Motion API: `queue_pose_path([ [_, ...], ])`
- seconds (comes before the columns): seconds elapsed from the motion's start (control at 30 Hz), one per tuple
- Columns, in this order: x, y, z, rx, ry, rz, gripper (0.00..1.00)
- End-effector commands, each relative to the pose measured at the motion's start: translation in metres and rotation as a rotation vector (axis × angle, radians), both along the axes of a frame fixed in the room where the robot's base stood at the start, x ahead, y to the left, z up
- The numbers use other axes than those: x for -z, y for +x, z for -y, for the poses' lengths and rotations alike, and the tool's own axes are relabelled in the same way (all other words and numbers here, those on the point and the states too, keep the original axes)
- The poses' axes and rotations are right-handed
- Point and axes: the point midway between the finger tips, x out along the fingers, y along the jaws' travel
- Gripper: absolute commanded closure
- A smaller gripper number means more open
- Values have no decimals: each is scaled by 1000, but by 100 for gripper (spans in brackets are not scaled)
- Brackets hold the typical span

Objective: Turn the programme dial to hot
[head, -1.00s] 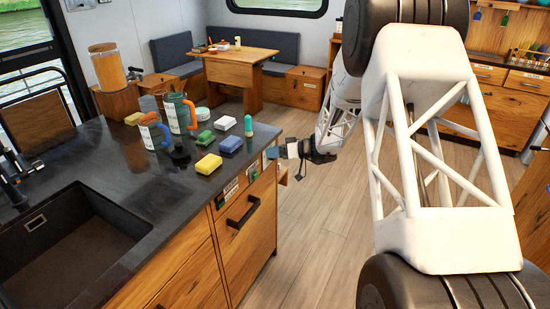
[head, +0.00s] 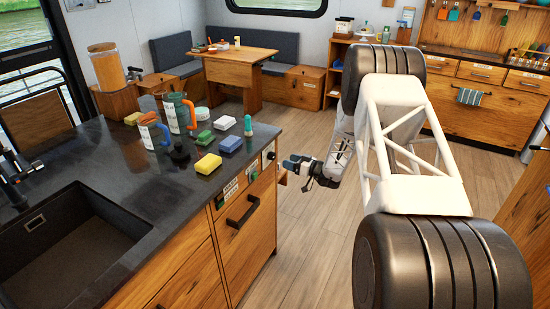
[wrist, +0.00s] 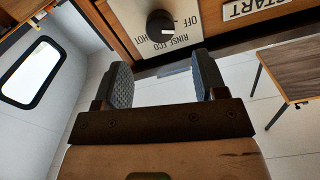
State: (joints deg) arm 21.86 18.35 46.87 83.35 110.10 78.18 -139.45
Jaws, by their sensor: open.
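The programme dial (wrist: 161,25) is a round black knob on a white plate at the top of the wrist view. HOT, RINSE ECO and OFF are printed upside down around it. A small white mark shows on its lower right side, towards RINSE ECO; the exact setting is hard to tell. In the head view the dial (head: 271,155) is a small dark spot on the counter's end face. My gripper (wrist: 163,72) is open and empty, its two dark pads apart, with the dial beyond the gap and not touched. In the head view my gripper (head: 288,163) is just right of the panel.
A START label (wrist: 252,8) is right of the dial in the wrist view. Yellow and blue sponges (head: 208,164), mugs (head: 178,112) and a green-topped bottle (head: 248,126) stand on the dark counter (head: 100,175). The floor right of the counter is open.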

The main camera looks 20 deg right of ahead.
Motion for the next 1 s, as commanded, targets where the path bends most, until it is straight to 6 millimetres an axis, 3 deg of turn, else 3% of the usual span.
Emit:
queue_pose_path([
  [0.27,0,8,-8,-1,0,0,35],
  [0.8,0,49,-50,-2,0,-2,35],
  [1.0,0,55,-55,0,0,-1,35],
])
